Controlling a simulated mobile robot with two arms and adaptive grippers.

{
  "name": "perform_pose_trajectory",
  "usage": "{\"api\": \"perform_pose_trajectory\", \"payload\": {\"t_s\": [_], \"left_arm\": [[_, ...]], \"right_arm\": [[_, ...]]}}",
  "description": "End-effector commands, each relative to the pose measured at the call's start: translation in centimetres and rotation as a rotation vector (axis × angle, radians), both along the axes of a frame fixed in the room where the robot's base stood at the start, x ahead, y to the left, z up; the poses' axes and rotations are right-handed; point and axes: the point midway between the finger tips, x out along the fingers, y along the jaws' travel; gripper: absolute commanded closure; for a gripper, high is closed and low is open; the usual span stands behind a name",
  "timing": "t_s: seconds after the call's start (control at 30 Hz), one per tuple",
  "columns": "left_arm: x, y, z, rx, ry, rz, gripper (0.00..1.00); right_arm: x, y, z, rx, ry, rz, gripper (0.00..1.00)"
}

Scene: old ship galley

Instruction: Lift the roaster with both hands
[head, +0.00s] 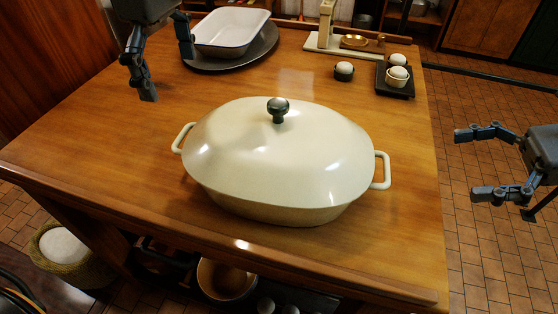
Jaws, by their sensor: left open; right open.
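The cream oval roaster (270,165) stands in the middle of the wooden table with its domed lid on. The lid has a dark round knob (278,108) on top. A loop handle (182,138) sticks out on the roaster's left end and another handle (382,171) on its right end. My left gripper (168,72) is open and empty above the table, up and left of the left handle. My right gripper (464,164) is open and empty, out past the table's right edge, to the right of the right handle. Neither gripper touches the roaster.
A white enamel dish (231,29) on a dark oval tray (262,48) is behind the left gripper. A scale (327,40), a small dark cup (344,71) and a black tray (408,90) with egg cups stand at the back right. The wooden table (90,140) is clear around the roaster.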

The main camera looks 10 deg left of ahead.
Motion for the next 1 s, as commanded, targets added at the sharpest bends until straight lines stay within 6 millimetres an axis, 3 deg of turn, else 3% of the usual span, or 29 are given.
{"api": "perform_pose_trajectory", "payload": {"t_s": [0.27,0.7,1.0], "left_arm": [[0.0,0.1,-1.7,0.0,0.004,0.001,0.0],[-0.1,0.0,-10.1,-0.001,0.006,0.002,0.0],[0.0,0.1,-13.4,-0.001,0.001,0.003,0.0]], "right_arm": [[0.0,1.5,-0.7,0.002,0.002,0.002,0.0],[-0.1,9.3,-3.8,0.003,0.002,0.003,0.0],[0.0,12.4,-5.1,0.002,0.001,0.001,0.0]]}}
